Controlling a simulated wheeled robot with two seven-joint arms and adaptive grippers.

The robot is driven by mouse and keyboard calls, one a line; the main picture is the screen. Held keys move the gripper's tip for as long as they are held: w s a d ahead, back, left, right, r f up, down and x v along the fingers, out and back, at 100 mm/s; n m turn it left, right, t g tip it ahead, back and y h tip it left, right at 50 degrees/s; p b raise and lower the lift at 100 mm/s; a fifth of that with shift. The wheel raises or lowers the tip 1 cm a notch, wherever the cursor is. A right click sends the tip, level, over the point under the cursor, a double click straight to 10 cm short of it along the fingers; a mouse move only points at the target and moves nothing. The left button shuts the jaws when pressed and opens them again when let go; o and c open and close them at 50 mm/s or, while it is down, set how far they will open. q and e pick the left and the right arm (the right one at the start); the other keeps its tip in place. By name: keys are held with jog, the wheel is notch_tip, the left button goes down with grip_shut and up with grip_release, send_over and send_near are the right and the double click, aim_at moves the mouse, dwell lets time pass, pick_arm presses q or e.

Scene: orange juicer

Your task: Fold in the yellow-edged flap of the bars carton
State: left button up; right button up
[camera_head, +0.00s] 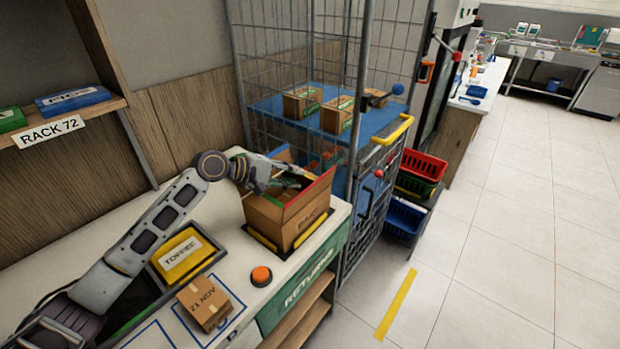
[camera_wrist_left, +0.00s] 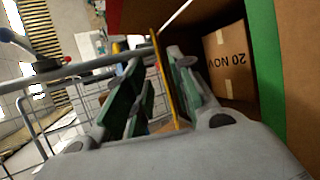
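The brown bars carton (camera_head: 283,218) stands open on the white counter, with coloured edges on its raised flaps. My left gripper (camera_head: 292,182) is over its open top. In the left wrist view my left gripper (camera_wrist_left: 160,92) has its fingers apart, one on each side of a thin panel, the yellow-edged flap (camera_wrist_left: 168,80), seen nearly edge-on. The right finger is close to the flap; a gap shows on the left side. Whether either finger touches it I cannot tell. A green-edged flap (camera_wrist_left: 266,70) is at the right. The yellow edge is hidden in the head view. My right gripper is not in view.
A small box marked 20 NOV (camera_wrist_left: 230,62) lies inside the carton. A yellow toffee bin (camera_head: 181,256), an orange button (camera_head: 261,276) and a small carton (camera_head: 205,303) are on the counter. A wire cage with a blue shelf (camera_head: 375,125) stands close behind.

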aim_at(310, 178)
pick_arm(q)
jog(key=shift+x, duration=3.35)
jog(key=shift+c, duration=0.5)
grip_shut()
